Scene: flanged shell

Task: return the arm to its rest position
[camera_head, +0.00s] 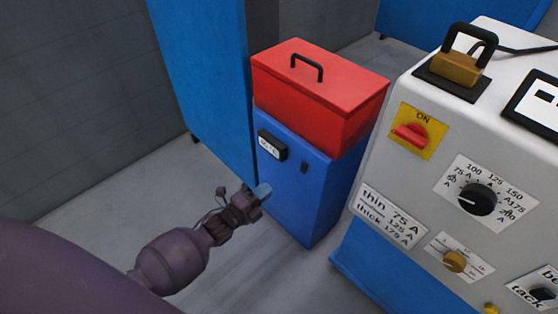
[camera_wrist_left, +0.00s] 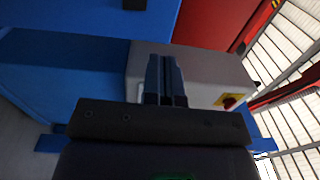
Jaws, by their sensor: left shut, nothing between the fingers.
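My left arm comes in from the lower left in the head view. Its gripper (camera_head: 262,191) is in front of the blue cabinet's left side, with its fingers towards the cabinet. In the left wrist view the two blue-grey fingers (camera_wrist_left: 165,75) lie side by side and are shut with nothing between them. Whether the gripper touches the cabinet cannot be told. My right gripper is not in view.
A blue cabinet (camera_head: 290,190) carries a red toolbox (camera_head: 318,85) with a black handle. A grey machine (camera_head: 415,165) with dials, a red switch (camera_head: 410,135) and a padlock-like piece (camera_head: 458,68) stands at right. A tall blue panel (camera_head: 207,80) stands behind. Grey floor (camera_head: 120,190) is clear at left.

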